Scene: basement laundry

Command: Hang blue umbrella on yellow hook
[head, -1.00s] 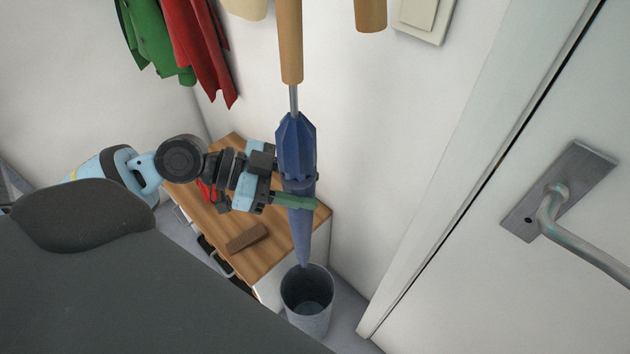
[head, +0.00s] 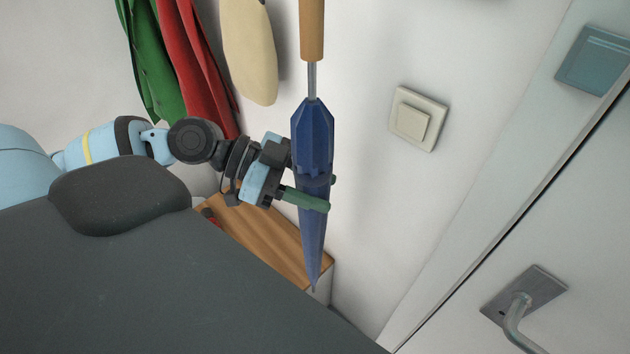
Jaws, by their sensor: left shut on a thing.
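The blue umbrella (head: 312,135) hangs upright in the head view, tip down, with a grey shaft and a wooden handle (head: 312,32) that runs out of the top of the picture. My left gripper (head: 318,192) is shut on the umbrella's folded blue canopy, with its green finger across the front. The umbrella's tip is in front of the right end of the wooden-topped cabinet. The yellow hook is not in view. My right gripper is not in view.
Green (head: 152,65), red (head: 194,70) and cream (head: 250,52) hanging items are on the wall at upper left. A light switch (head: 415,119) is on the wall to the right. A wooden-topped cabinet (head: 270,236) stands below. A door with a metal handle (head: 519,322) is at right.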

